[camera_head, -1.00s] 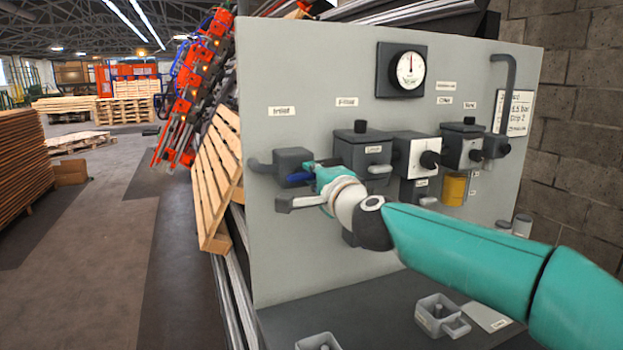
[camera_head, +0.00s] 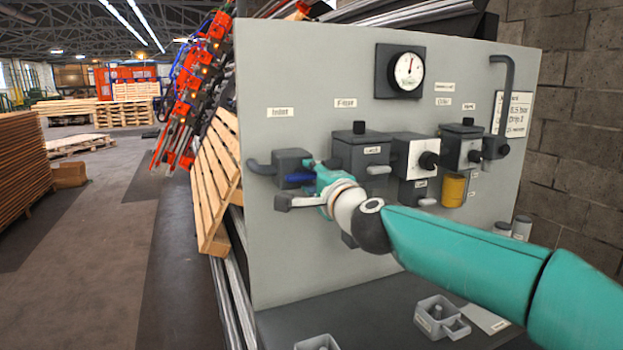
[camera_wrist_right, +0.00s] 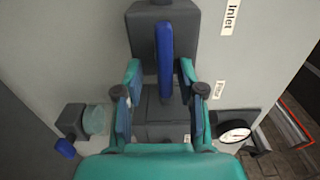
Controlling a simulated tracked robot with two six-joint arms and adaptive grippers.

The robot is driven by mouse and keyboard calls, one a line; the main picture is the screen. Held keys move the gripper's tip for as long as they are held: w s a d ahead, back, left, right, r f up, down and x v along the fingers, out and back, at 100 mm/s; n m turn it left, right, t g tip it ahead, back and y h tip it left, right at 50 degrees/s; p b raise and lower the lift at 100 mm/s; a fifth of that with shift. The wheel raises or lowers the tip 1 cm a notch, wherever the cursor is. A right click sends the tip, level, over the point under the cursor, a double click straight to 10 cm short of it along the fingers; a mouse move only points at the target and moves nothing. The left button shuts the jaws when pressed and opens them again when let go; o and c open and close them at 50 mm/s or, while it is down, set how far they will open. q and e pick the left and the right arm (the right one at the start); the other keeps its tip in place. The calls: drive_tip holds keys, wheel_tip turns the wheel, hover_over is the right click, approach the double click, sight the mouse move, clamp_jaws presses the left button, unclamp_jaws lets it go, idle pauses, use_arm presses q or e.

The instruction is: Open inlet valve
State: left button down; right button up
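The inlet valve is a dark grey block (camera_head: 291,163) at the panel's left side, under the "Inlet" label (camera_head: 280,112). Its blue lever (camera_wrist_right: 165,55) runs lengthwise up the wrist view, and its end also shows in the head view (camera_head: 298,178). My right gripper (camera_wrist_right: 160,72) is at the valve, with its teal fingers on either side of the lever. In the wrist view a gap shows between the lever and each finger, so it is open. In the head view my gripper (camera_head: 317,174) hides part of the lever. My left gripper is not in view.
The grey panel (camera_head: 300,265) also carries a filter block (camera_head: 361,157), other dark units to its right, and a pressure gauge (camera_head: 408,70) above. A small grey holder (camera_head: 440,316) stands on the ledge below. A wooden pallet (camera_head: 213,180) leans left of the panel.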

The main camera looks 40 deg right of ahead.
drive_tip(key=shift+r, duration=0.1)
drive_tip(key=shift+s+a, duration=0.15)
drive_tip(key=shift+s, duration=0.35)
drive_tip(key=v, duration=1.1)
